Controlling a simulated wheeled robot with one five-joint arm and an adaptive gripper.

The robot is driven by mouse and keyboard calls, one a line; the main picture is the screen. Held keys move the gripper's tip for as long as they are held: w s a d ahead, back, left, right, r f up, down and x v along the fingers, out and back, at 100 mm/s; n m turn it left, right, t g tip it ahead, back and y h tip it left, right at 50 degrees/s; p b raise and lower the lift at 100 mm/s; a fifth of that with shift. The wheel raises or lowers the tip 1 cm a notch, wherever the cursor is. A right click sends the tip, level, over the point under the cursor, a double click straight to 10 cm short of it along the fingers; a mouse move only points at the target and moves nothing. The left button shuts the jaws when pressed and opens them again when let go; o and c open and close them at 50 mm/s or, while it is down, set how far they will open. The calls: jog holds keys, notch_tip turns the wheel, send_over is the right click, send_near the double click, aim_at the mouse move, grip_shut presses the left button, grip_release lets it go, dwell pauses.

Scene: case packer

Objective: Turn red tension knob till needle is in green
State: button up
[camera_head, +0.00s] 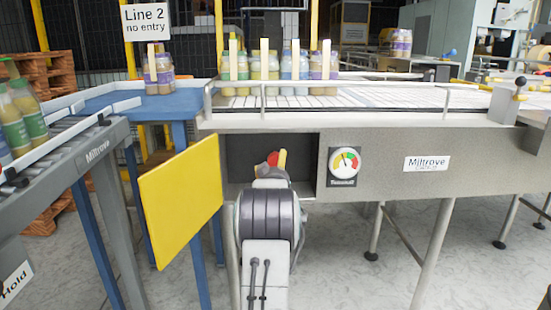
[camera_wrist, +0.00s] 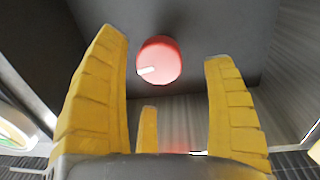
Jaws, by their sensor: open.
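The red tension knob (camera_wrist: 158,62) is round, with a white mark pointing left and slightly down in the wrist view. It sits in a dark open recess of the grey machine; a bit of red at the recess shows in the head view (camera_head: 272,158). My gripper (camera_wrist: 165,46) is open, its yellow fingers spread either side of the knob in the picture, with a third finger below. I cannot tell whether any finger touches it. The round gauge (camera_head: 345,163) has a coloured scale, right of the recess; its needle is too small to read surely.
A yellow door panel (camera_head: 180,198) stands open left of the recess. Bottles stand on the machine's top behind a rail (camera_head: 350,86). A grey conveyor (camera_head: 80,165) with bottles is at the left. The recess walls (camera_wrist: 285,50) surround my fingers closely.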

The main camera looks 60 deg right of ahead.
aim_at(276, 158)
jog(key=n, duration=0.2)
jog(key=shift+r+n, duration=0.15)
jog(key=shift+n, duration=0.25)
jog(key=shift+p+x, duration=0.45)
jog(key=shift+x, duration=3.15)
jog(key=shift+d, duration=0.1)
jog(key=c, duration=1.4)
